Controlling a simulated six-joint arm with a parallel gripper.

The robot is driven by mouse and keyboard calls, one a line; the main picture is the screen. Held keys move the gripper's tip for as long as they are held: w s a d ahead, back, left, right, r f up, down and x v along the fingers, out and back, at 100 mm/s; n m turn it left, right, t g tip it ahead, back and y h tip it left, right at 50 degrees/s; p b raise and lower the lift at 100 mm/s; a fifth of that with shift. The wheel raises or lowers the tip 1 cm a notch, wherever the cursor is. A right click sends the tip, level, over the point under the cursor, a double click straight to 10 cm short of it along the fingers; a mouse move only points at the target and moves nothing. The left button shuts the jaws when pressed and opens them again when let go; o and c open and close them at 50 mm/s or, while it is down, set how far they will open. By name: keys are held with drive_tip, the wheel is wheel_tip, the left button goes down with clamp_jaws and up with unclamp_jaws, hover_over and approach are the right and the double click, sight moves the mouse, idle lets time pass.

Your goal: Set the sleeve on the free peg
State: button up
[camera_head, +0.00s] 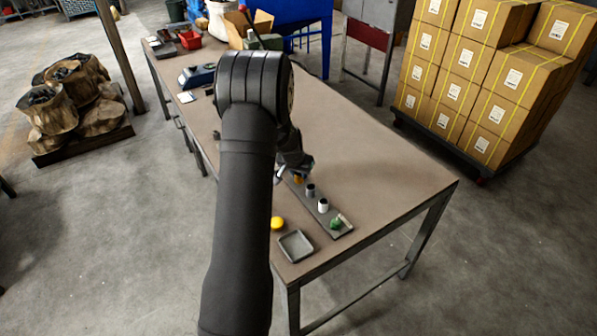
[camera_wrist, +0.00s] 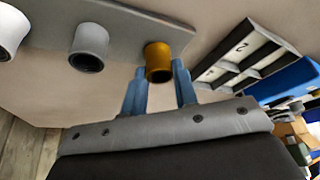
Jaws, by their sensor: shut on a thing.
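My gripper (camera_wrist: 160,84) has its two blue fingers on either side of an ochre sleeve (camera_wrist: 158,58) and is shut on it. The sleeve is at the grey peg board (camera_wrist: 125,30); I cannot tell whether it rests on the board or is just above it. In the head view the ochre sleeve (camera_head: 298,180) is partly hidden by my gripper. A grey sleeve (camera_head: 311,190) and a white sleeve (camera_head: 323,205) stand in the same row. A green piece (camera_head: 336,223) is at the board's near end. I cannot clearly make out a free peg.
A yellow round piece (camera_head: 277,223) and a shallow grey tray (camera_head: 296,246) are left of the board. A compartment rack marked 2 (camera_wrist: 235,58) lies to the right in the wrist view. The table (camera_head: 375,165) is clear on the right.

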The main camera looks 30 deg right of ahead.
idle(0.3)
drive_tip(key=o, duration=1.5)
drive_tip(key=shift+r, duration=2.95)
wheel_tip(320, 180, down, 6)
drive_tip(key=shift+r, duration=0.15)
